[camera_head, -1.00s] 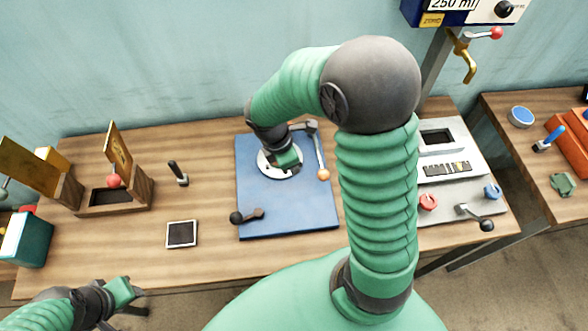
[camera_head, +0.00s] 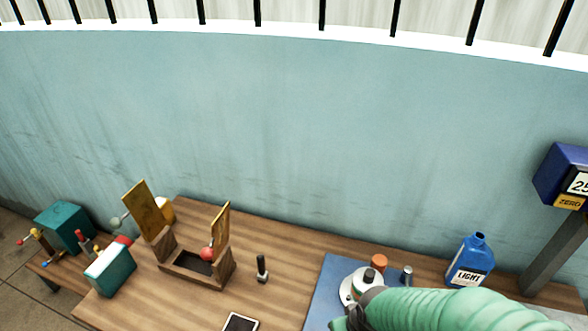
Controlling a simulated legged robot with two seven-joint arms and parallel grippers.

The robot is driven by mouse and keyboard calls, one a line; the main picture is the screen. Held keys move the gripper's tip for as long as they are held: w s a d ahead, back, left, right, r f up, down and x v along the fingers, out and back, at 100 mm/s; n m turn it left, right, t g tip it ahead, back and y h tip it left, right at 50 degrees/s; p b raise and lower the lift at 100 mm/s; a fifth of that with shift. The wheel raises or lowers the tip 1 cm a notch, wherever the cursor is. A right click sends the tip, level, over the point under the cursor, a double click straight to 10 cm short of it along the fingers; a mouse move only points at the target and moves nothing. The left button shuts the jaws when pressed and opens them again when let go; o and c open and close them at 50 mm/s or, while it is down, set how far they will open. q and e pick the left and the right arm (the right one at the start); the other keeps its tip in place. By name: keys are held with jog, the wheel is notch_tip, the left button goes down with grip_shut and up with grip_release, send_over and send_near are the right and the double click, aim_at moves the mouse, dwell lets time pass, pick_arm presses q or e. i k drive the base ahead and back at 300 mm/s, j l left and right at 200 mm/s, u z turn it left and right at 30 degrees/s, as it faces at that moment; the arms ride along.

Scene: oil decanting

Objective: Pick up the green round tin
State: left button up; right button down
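My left gripper is out of view.
The blue board (camera_head: 322,292) also carries an orange-topped piece (camera_head: 379,262) and a small grey piece (camera_head: 407,275). A blue LIGHT bottle (camera_head: 470,263) stands behind. Left are a wooden box with raised gold flaps (camera_head: 192,268), a black-handled lever (camera_head: 262,268) and a rectangular teal can (camera_head: 110,270).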

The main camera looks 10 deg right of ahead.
aim_at(365, 277)
jog(key=z, duration=1.05)
jog(key=l, duration=0.1)
